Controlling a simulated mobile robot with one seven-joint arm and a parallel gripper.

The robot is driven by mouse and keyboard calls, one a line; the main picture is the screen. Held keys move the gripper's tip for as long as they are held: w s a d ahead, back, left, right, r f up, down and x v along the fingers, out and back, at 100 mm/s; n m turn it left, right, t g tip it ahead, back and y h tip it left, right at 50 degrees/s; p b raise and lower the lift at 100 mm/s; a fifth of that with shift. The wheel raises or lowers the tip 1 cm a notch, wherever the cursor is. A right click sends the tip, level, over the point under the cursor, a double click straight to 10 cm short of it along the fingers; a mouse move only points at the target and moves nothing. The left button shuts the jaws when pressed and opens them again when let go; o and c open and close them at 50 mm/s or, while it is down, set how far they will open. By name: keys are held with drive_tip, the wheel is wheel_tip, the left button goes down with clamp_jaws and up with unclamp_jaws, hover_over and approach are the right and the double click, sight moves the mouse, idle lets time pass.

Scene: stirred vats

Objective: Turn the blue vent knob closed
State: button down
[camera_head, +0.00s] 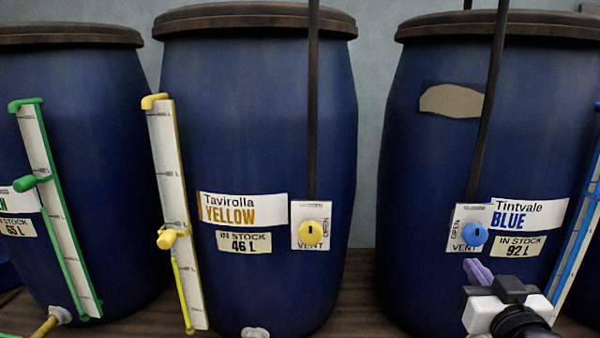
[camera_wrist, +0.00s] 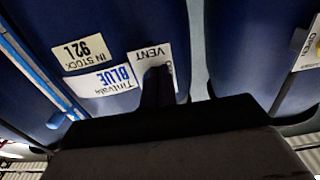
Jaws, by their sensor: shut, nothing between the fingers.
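The blue vent knob (camera_head: 474,234) sits on a white vent plate (camera_head: 456,243) on the front of the Tintvale BLUE vat (camera_head: 425,180). The plate reads OPEN to the left of the knob and VENT below it. A small dark mark shows on the knob. My gripper (camera_head: 472,265) is just below the knob in the head view, its purple fingers shut and empty. In the wrist view the shut fingers (camera_wrist: 157,85) cover part of the vent plate (camera_wrist: 146,58) and hide the knob. I cannot tell whether they touch it.
A dark vertical pipe (camera_head: 490,100) runs down to the blue vent plate. A blue-edged gauge (camera_head: 577,245) stands at the vat's right. The YELLOW vat (camera_head: 255,120) with its yellow knob (camera_head: 311,233) stands to the left, with a narrow gap between the vats.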

sight(475, 234)
drive_tip(key=s, duration=0.3)
drive_tip(key=shift+a, duration=0.1)
drive_tip(key=s+d+r+n+p, duration=0.15)
drive_tip(key=d+n+p, duration=0.4)
drive_tip(key=n, duration=0.65)
drive_tip(key=w, duration=0.7)
drive_tip(key=shift+w+a+r, duration=0.15)
drive_tip(key=shift+r, duration=0.15)
drive_tip(key=shift+a+r, duration=0.1)
drive_tip(key=shift+a, duration=0.2)
idle(0.6)
